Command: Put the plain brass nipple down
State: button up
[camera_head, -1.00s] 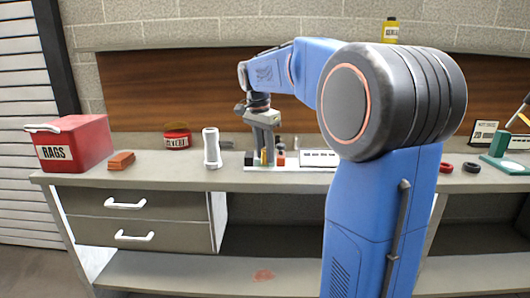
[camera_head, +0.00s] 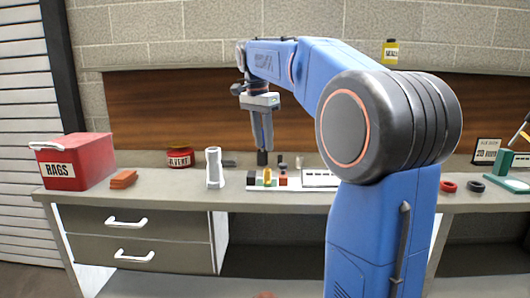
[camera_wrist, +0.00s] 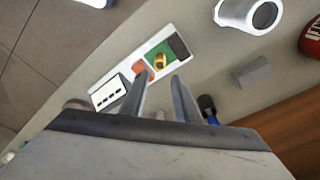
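A brass-coloured piece (camera_head: 267,175), which looks like the nipple, sits in the tray on the bench. In the wrist view the brass piece (camera_wrist: 158,62) lies on the green section of the white tray (camera_wrist: 169,33), between a dark block and an orange-red piece. I cannot tell whether it is the plain one. My gripper (camera_head: 263,150) points down above and behind the tray, clear of the brass piece. In the wrist view its fingers (camera_wrist: 160,84) are apart, with nothing held between them.
A white cylinder (camera_head: 214,168) stands left of the tray, with a red tin (camera_head: 179,158) behind it. A small dark upright object (camera_wrist: 207,104) stands near one finger. A red rags box (camera_head: 75,162) and orange block (camera_head: 123,179) are far left.

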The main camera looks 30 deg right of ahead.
jog(key=shift+a+r, duration=0.1)
jog(key=shift+r, duration=0.35)
jog(key=shift+s, duration=0.1)
jog(key=s+a+f+n+t, duration=0.1)
jog(key=s+a+f+n, duration=0.3)
jog(key=s+f, duration=0.5)
jog(key=s+a+f+n+t+y, duration=0.1)
jog(key=s+a+f+n+t, duration=0.1)
jog(key=s+a+f+n, duration=0.3)
jog(key=s+a+f+n+t, duration=0.1)
jog(key=s+a+f+n, duration=0.4)
jog(key=s+f, duration=0.8)
jog(key=s+n, duration=0.1)
jog(key=s, duration=0.1)
jog(key=shift+s+f+n+y, duration=0.3)
jog(key=shift+s+n+y, duration=0.1)
